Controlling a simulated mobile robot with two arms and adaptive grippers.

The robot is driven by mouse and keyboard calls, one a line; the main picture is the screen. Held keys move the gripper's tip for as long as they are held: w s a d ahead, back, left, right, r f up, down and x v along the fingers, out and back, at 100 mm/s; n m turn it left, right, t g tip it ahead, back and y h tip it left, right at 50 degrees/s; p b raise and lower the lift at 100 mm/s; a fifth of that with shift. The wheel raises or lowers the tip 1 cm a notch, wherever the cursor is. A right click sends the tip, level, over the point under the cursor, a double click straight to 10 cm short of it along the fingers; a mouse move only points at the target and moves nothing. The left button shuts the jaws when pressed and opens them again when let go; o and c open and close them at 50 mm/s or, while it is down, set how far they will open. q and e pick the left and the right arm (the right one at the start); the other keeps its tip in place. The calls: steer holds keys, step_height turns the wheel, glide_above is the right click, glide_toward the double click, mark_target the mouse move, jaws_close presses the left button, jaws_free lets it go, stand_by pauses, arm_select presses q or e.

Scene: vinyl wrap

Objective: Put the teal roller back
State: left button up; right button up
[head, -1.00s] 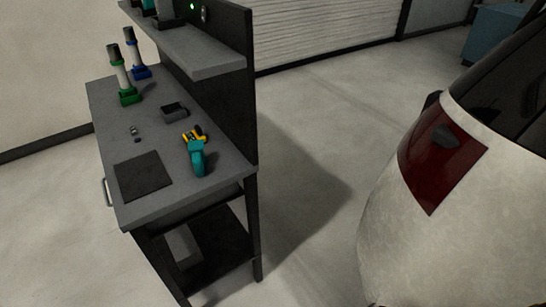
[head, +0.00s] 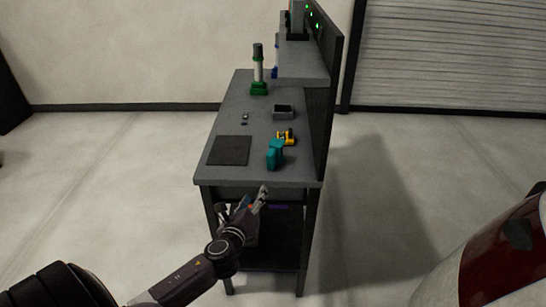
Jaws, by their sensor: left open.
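A teal tool (head: 274,153) lies near the right front of the grey workbench (head: 225,173); I cannot tell for sure whether it is the teal roller. My left gripper (head: 263,194) is open, just in front of and below the bench's front edge, apart from the teal tool. My right gripper is not in view.
A yellow item (head: 286,137), a small open grey box (head: 283,112) and a dark mat (head: 229,150) are on the bench. Floor left is clear.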

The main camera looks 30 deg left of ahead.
mark_target(269, 158)
arm_select(q)
steer(key=w+r+m+t, duration=0.1)
steer(key=r+m, duration=0.1)
steer(key=w+r+m+t+h, duration=0.1)
steer(key=w+r+m, duration=0.1)
steer(key=r+m, duration=0.1)
steer(key=w+r+m, duration=0.1)
steer(key=r+m, duration=0.2)
steer(key=shift+w+a+r+t+h, duration=0.1)
steer(key=shift+w+r+t+h, duration=0.1)
steer(key=shift+w+t+h, duration=0.15)
steer(key=shift+w+a+r+m+t+h, duration=0.1)
steer(key=shift+w+m+t+h, duration=0.15)
steer(key=shift+m, duration=0.55)
steer(key=shift+w+r+m, duration=0.1)
steer(key=shift+w+m, duration=0.15)
steer(key=shift+m, duration=0.05)
steer(key=shift+w+a, duration=0.1)
steer(key=shift+w, duration=0.6)
steer(key=shift+w+a+f, duration=0.15)
steer(key=shift+w, duration=0.85)
steer(key=shift+w+a+f, duration=0.15)
steer(key=shift+w, duration=0.85)
steer(key=shift+w+a+f, duration=0.15)
steer(key=shift+w, duration=0.85)
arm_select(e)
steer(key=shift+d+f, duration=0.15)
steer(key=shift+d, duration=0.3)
